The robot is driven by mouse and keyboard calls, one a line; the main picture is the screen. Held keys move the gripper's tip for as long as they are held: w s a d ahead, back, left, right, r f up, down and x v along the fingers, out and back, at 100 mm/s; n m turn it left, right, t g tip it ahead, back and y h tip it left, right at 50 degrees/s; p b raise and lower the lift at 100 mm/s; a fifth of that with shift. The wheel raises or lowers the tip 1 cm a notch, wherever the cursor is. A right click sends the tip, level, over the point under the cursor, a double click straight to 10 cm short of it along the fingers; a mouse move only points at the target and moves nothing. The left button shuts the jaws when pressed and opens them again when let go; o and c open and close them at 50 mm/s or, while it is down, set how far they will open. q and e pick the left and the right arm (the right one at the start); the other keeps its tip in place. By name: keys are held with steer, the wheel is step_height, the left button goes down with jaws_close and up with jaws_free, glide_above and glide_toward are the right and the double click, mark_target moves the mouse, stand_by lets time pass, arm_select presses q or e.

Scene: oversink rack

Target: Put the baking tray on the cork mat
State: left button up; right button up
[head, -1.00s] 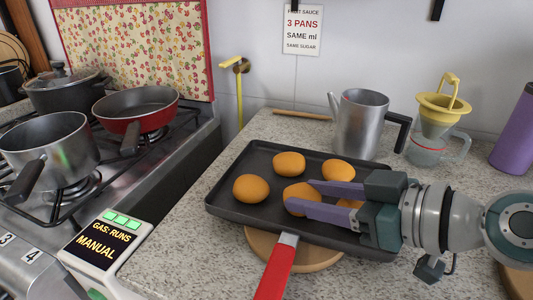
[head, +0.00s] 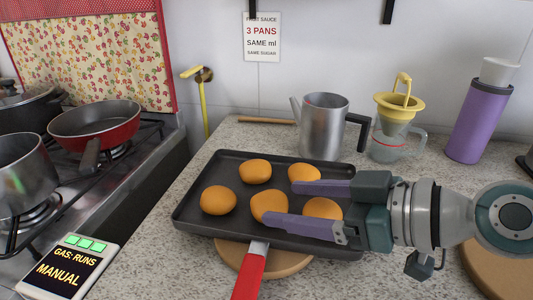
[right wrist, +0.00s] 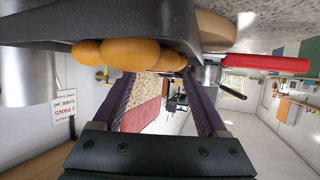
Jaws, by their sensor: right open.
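The dark baking tray (head: 300,240) holds several orange buns (head: 218,200) and has a red handle (head: 249,272) pointing toward me. A round tan mat (head: 290,264), apparently cork, shows under its near edge; I cannot tell whether tray and mat touch. My right gripper (head: 264,202) reaches in from the right with its purple fingers over the tray and buns, open and holding nothing. In the right wrist view the picture is upside down: the tray (right wrist: 130,22), buns (right wrist: 135,53) and red handle (right wrist: 265,63) lie beyond the spread fingers. My left gripper is out of view.
A metal jug (head: 322,125), a glass pitcher with a yellow funnel (head: 397,105) and a purple bottle (head: 478,125) stand behind the tray. A round wooden-looking piece (head: 492,262) lies at the right edge. The stove with a red pan (head: 95,122) is left.

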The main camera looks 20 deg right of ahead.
steer(key=v, duration=0.4)
steer(key=b+v, duration=0.1)
steer(key=v, duration=0.3)
steer(key=shift+d+f, duration=0.1)
steer(key=shift+f, duration=0.15)
steer(key=shift+s+d+r+b, duration=0.25)
steer(key=shift+s+r+b, duration=0.15)
steer(key=shift+s, duration=0.1)
steer(key=shift+r, duration=0.1)
